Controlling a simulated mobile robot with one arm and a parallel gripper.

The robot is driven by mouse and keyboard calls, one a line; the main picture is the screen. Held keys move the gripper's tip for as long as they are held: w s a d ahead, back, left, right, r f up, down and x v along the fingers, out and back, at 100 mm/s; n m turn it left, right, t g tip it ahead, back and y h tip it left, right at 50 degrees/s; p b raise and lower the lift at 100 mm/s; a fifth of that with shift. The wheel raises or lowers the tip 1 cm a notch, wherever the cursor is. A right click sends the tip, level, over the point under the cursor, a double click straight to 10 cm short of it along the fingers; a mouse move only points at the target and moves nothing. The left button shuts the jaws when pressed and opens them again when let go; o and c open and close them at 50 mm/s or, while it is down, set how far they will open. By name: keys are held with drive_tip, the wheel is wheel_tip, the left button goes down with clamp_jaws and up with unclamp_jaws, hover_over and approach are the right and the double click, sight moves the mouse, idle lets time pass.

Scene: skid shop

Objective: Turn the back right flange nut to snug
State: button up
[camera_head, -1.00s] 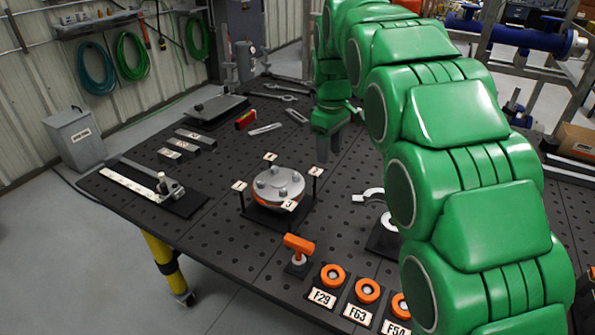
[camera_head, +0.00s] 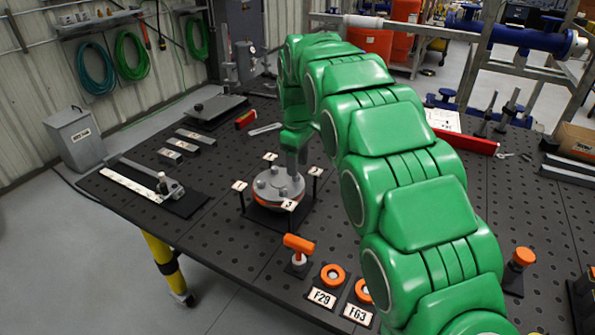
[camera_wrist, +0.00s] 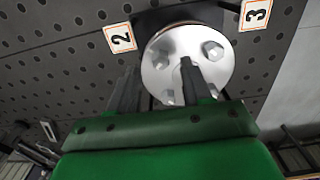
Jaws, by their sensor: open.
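The round metal flange (camera_head: 268,197) sits on a dark base on the bench, with hex nuts on its top and numbered tags on posts around it. My gripper (camera_head: 293,172) is over its back right side in the head view and hides part of it. In the wrist view my gripper (camera_wrist: 158,68) is open, with two dark fingers pointing at the flange (camera_wrist: 190,38). One nut (camera_wrist: 212,50) shows clear to the right of the fingers. Another nut (camera_wrist: 160,59) shows between the fingertips. Whether a finger touches a nut, I cannot tell.
The tag marked 2 (camera_wrist: 121,37) and the tag marked 3 (camera_wrist: 255,15) stand close by the flange. An orange-handled tool (camera_head: 298,244) stands in front. A measuring bar (camera_head: 130,185) lies left.

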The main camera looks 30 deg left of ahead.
drive_tip(key=shift+f, duration=1.7)
clamp_jaws()
